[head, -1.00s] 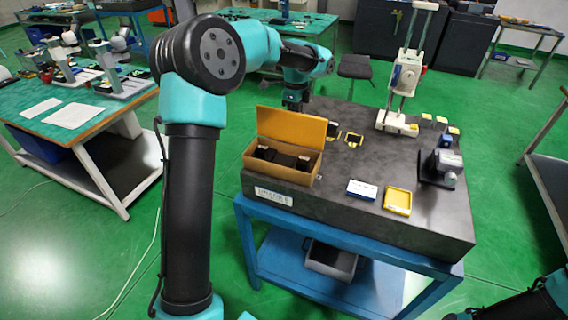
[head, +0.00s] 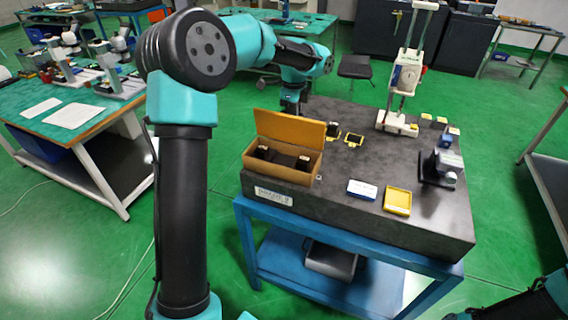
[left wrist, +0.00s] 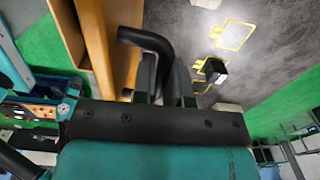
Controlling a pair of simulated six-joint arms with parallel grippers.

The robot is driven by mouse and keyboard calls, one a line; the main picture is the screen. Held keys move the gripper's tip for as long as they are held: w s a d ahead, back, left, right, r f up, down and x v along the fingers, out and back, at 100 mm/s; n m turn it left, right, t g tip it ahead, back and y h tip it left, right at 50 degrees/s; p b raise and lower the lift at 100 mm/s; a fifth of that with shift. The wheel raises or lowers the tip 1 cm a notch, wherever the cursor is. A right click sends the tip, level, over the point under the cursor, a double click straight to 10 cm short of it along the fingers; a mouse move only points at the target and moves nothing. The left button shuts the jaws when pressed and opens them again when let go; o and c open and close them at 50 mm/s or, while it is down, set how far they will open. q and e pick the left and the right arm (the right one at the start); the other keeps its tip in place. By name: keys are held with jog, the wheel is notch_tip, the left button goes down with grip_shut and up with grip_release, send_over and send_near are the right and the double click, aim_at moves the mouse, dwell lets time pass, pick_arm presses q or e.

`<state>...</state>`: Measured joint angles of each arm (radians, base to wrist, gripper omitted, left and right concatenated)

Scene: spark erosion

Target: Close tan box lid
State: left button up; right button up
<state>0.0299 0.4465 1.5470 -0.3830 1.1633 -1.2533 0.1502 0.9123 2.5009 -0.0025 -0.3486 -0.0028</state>
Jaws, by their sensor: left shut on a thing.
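The tan box (head: 285,172) stands open on the dark slab, with dark items inside. Its lid (head: 290,127) stands up along the back side, tan-orange inside. In the left wrist view, the tan panel of the lid (left wrist: 130,60) runs up beside the fingers. The lid partly hides the fingers in the head view; a black bent part covers the exact contact in the wrist view. My right gripper is not in view; only part of that arm shows at the lower right.
A white-blue block (head: 362,190), a yellow tray (head: 398,201) and a dark clamp-like device (head: 438,168) are to the right. A white stand (head: 405,80) rises at the back. The slab between them is mostly clear.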

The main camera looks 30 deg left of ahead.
aim_at(288, 116)
pick_arm(q)
jog(key=shift+s+d+r, duration=0.1)
jog(key=shift+s+d, duration=0.05)
jog(key=shift+s, duration=0.35)
jog(key=shift+s+d+r, duration=0.1)
jog(key=shift+s, duration=0.35)
jog(key=shift+s+d+r, duration=0.1)
jog(key=shift+s+d, duration=0.05)
jog(key=shift+s, duration=0.85)
jog(key=shift+s, duration=0.1)
jog(key=shift+s+d, duration=0.2)
jog(key=shift+s, duration=0.7)
jog(key=shift+f, duration=0.2)
